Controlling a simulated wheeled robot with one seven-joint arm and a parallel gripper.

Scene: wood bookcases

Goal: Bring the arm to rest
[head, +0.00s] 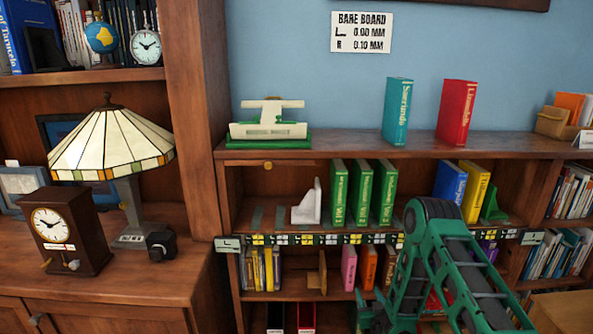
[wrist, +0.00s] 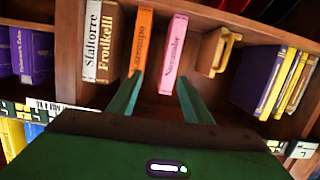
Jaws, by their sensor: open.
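My green arm (head: 440,250) rises in front of the right part of the middle bookcase in the head view, bent at a high joint. Beyond the fingertips stand an orange book (wrist: 141,42) and a pink book (wrist: 172,55) on the lower shelf. They also show in the head view, the pink book (head: 348,267) left of the orange book (head: 367,267). The fingertips are not clearly visible in the head view. I cannot tell whether they touch the books.
A wooden bookend (wrist: 219,50) stands near the pink book. A teal book (head: 397,111) and a red book (head: 456,112) stand on top. A lamp (head: 110,145) is left.

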